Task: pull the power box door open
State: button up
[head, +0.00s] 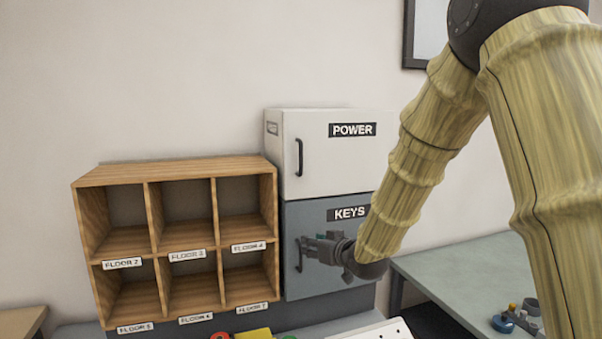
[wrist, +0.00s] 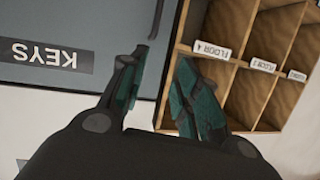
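The power box (head: 345,165) is white and sits on top of the grey keys box. Its door looks closed, with the POWER label (head: 352,129) at upper right and a dark vertical handle (head: 299,157) at the left edge. My gripper (head: 304,240) is lower than that handle, in front of the keys box. In the wrist view my gripper (wrist: 162,72) is open, its two dark green-padded fingers apart with nothing seen between their tips. The power box is not recognisable in the wrist view.
The grey keys box (head: 315,215) has its own handle (wrist: 157,18), close beyond my fingers. A wooden pigeonhole shelf (head: 180,172) stands directly left. A table (head: 470,265) with small items is at right. The wall above the boxes is clear.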

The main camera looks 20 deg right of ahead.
aim_at(301, 170)
notch_tip(301, 170, up, 22)
jog(key=d+n+t+y+p, duration=0.1)
jog(key=d+t, duration=0.1)
jog(key=t, duration=0.1)
jog(key=p+x, duration=0.2)
jog(key=x, duration=0.3)
jog(key=p+x, duration=0.2)
jog(key=x, duration=0.4)
jog(key=shift+w+a+r, duration=0.15)
jog(key=shift+w+r, duration=0.05)
jog(key=shift+r, duration=0.05)
jog(key=shift+c, duration=0.5)
grip_shut()
